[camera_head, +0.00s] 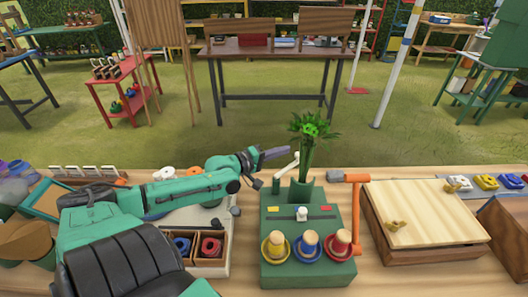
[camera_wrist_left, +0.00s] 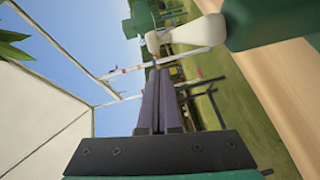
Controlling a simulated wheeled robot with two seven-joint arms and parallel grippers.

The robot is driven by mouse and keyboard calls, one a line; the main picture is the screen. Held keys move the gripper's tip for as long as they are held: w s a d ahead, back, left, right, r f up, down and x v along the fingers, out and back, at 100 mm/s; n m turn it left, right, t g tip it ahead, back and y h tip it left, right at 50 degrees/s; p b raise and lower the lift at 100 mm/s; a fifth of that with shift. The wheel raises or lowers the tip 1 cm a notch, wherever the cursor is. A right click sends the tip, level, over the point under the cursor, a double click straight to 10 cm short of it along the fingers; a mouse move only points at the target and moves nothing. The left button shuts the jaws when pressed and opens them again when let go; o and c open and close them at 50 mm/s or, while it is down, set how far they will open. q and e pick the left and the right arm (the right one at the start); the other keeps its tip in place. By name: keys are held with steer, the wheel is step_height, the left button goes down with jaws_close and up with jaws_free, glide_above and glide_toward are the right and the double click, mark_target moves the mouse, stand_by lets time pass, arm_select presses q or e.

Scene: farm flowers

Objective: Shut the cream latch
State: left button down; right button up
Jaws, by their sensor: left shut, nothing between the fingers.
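The cream latch (camera_head: 286,167) is a pale lever at the back left corner of the green box (camera_head: 308,268). It sticks up at a slant, left of the green vase with leaves. My left gripper (camera_head: 278,152) is shut and empty, just left of and above the latch's top end. In the left wrist view the cream latch (camera_wrist_left: 190,32) lies near the top, beyond and right of my shut left fingers (camera_wrist_left: 155,75), beside a green block. I cannot tell whether the fingers touch it. My right gripper is not in view.
An orange lever (camera_head: 350,180) stands at the green box's right side. Several pegs in coloured dishes sit at its front, and a leafy plant (camera_head: 312,140) rises from the vase. A wooden box (camera_head: 425,215) is to the right. A tray with spools (camera_head: 210,247) is left.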

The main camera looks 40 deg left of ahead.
arm_select(q)
steer(key=shift+d, duration=0.1)
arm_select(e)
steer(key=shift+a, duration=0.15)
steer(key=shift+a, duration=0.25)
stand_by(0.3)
arm_select(q)
steer(key=p+v, duration=0.7)
steer(key=v, duration=0.7)
steer(key=shift+s, duration=0.25)
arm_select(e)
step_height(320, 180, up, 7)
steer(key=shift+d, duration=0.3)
arm_select(q)
steer(key=shift+r, duration=0.2)
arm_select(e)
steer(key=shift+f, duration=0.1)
